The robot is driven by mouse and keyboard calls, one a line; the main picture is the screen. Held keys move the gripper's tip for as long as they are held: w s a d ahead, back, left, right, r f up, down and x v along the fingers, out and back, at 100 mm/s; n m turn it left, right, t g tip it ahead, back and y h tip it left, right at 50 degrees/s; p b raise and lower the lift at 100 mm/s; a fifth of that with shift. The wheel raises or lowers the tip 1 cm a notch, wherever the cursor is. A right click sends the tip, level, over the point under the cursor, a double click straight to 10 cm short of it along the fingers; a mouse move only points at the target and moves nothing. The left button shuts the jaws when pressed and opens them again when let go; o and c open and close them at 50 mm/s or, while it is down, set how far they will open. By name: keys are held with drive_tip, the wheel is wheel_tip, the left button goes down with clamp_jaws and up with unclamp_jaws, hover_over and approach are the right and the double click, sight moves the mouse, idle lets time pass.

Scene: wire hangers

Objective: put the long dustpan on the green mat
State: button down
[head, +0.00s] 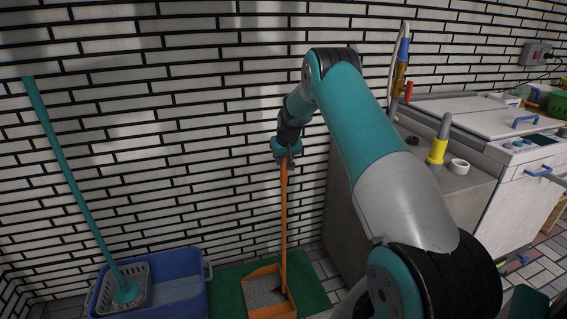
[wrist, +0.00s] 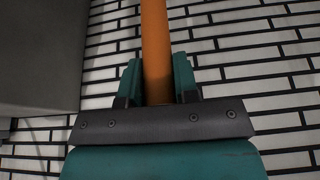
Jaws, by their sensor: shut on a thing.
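The long dustpan (head: 284,215) is orange, with a tall upright handle and a scoop-shaped pan at the bottom. Its pan is over the green mat (head: 318,291) on the floor by the brick wall; I cannot tell whether it touches the mat. My gripper (head: 286,160) is shut on the upper end of the handle. In the wrist view the orange handle (wrist: 155,50) stands between the two teal fingers. The pan hides part of the mat.
A blue bucket (head: 190,295) with a grey wringer and a teal mop (head: 70,180) stands left of the mat. A grey counter block (head: 345,205) stands close on the right, with a yellow-collared cone and a tape roll on top. A white washing machine (head: 500,190) is farther right.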

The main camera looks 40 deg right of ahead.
drive_tip(key=shift+f, duration=0.7)
drive_tip(key=c, duration=0.9)
unclamp_jaws()
drive_tip(key=shift+f, duration=0.1)
drive_tip(key=shift+o, duration=0.2)
